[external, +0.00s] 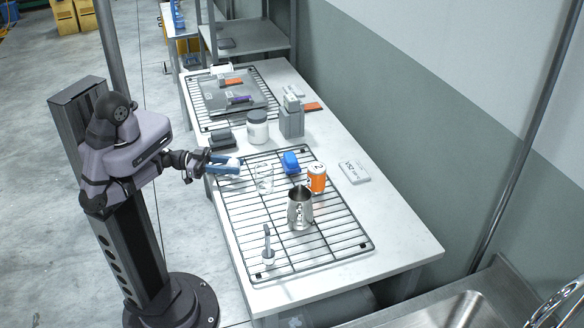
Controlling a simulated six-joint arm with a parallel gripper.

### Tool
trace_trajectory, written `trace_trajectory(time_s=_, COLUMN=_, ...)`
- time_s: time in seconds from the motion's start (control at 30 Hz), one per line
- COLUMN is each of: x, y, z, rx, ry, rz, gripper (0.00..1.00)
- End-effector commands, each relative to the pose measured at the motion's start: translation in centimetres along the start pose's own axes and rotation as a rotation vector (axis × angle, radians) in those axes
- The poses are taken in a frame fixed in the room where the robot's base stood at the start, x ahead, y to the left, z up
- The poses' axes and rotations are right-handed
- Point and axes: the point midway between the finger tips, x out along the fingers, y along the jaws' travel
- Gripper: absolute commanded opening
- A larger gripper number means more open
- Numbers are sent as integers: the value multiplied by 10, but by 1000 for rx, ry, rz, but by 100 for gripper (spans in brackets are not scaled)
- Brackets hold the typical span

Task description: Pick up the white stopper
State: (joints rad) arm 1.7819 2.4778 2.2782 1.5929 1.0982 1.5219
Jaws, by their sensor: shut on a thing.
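My gripper (230,166), with blue fingers, is at the left side of the near wire rack, a little above it. It is shut on the small white stopper (234,161), which shows as a pale round shape between the fingertips. The fingers hide part of the stopper. A clear glass vessel (265,180) stands on the rack just right of the fingertips, apart from them as far as I can tell.
The near rack (345,243) also holds a blue object (291,162), an orange container (317,178), a metal pitcher (300,210) and a small white item with a grey handle (268,253). A white jar (257,127) stands behind. The rack's front right is clear.

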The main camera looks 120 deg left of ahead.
Motion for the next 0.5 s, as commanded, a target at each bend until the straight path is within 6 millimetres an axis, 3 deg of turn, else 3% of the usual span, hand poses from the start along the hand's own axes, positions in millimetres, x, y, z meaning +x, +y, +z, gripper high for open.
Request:
trace_trajectory(time_s=0.27, x=0, y=0, z=-13, rx=1, ry=1, rz=0, gripper=8)
trace_trajectory(time_s=0.5, x=0, y=0, z=-42, rx=0, ry=1, rz=0, gripper=8)
